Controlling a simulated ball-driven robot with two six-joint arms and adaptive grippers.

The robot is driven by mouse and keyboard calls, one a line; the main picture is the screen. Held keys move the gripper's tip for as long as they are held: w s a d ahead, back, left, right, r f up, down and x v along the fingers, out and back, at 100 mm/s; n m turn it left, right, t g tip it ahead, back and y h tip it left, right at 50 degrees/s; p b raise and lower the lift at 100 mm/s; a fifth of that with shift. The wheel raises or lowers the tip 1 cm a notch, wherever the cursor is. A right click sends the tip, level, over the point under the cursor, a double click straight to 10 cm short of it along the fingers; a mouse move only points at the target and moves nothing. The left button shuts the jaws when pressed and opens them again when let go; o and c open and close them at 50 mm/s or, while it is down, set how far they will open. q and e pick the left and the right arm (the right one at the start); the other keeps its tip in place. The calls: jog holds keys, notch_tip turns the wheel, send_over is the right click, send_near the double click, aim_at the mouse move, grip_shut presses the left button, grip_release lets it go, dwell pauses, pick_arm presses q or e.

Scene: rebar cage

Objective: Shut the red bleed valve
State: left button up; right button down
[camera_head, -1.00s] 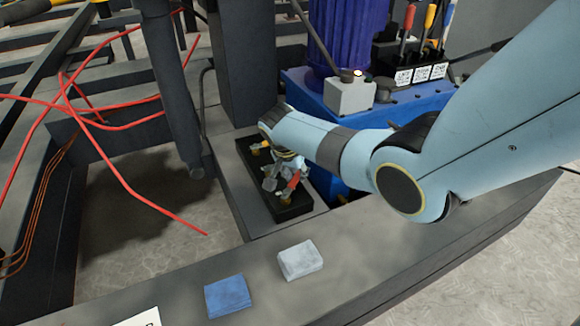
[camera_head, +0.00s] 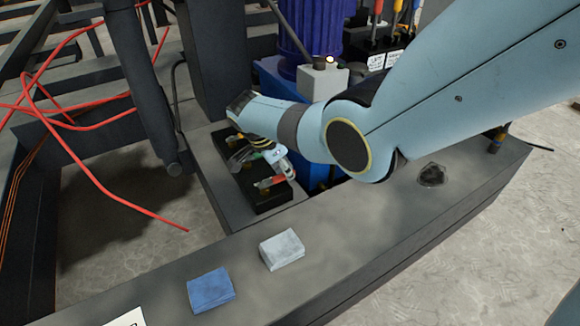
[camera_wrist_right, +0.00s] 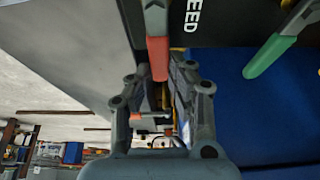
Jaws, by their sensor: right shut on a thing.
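The red bleed valve handle (camera_head: 270,182) sits on a black block (camera_head: 268,200) beside the blue machine. It lies low, close to the block's near end. My right gripper (camera_head: 276,155) reaches down over the block from the right. In the right wrist view, the red handle (camera_wrist_right: 157,57) lies between the two fingers of my right gripper (camera_wrist_right: 158,75), which are closed on it. A partly hidden label ending in "EED" (camera_wrist_right: 193,15) is beside it. A green handle (camera_wrist_right: 270,55) stands apart to the right, outside the fingers. My left gripper is not in view.
A blue cloth (camera_head: 210,290) and a pale cloth (camera_head: 282,249) lie on the grey front beam (camera_head: 350,225). Red cables (camera_head: 110,185) hang at left near a dark post (camera_head: 150,90). A grey box (camera_head: 322,80) sits on the blue machine.

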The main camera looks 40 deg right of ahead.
aim_at(270, 183)
jog(key=shift+s+f, duration=0.1)
jog(key=shift+s, duration=0.05)
dwell(0.3)
jog(key=c, duration=1.2)
grip_release()
jog(key=shift+c, duration=0.2)
jog(key=shift+a+r, duration=0.25)
jog(key=shift+r, duration=0.25)
jog(key=v, duration=1.1)
jog(key=shift+d, duration=0.1)
